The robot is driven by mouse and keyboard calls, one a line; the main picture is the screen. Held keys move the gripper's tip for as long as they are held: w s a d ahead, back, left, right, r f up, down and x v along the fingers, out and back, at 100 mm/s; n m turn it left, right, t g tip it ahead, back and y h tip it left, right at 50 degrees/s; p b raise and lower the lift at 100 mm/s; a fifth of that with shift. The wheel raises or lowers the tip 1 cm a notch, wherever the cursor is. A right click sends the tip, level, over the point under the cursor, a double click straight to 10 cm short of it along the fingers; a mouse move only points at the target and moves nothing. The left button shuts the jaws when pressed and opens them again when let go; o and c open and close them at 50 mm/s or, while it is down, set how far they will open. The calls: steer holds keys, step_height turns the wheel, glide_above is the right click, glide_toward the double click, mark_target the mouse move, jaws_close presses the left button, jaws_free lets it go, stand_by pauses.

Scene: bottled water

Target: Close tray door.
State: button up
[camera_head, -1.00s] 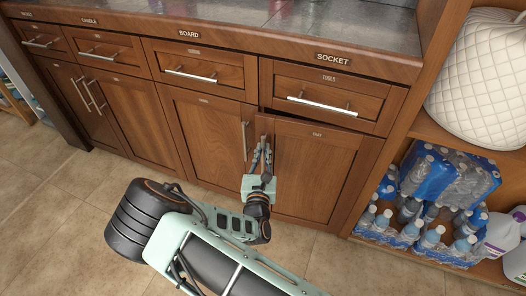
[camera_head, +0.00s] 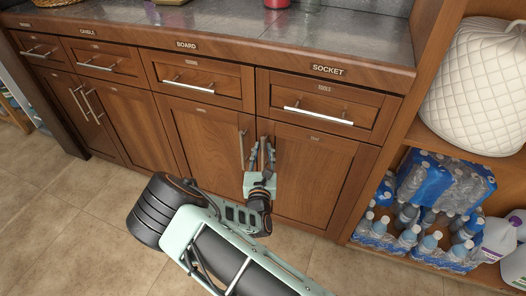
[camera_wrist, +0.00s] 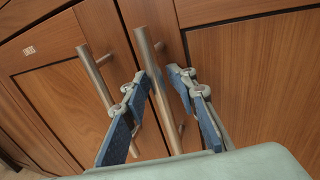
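The tray door (camera_head: 314,180) is the wooden lower door under the SOCKET drawer, to the right of its neighbour door. It looks flush or nearly flush with the cabinet front; I cannot tell whether a thin gap remains. Its vertical metal bar handle (camera_wrist: 158,90) passes between the fingers of my gripper (camera_head: 262,150). In the wrist view my gripper (camera_wrist: 157,77) has its fingers spread, one on each side of the bar, with clear space on the right side. In the head view the fingers hide part of the handle.
The neighbour door (camera_head: 205,140) is shut, and its handle (camera_wrist: 100,85) is close left of my fingers. Drawers with bar handles (camera_head: 318,117) run above. Packs of water bottles (camera_head: 440,190) stand on the shelf at right. The tiled floor in front is clear.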

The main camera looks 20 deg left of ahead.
steer(key=v, duration=1.2)
stand_by(0.4)
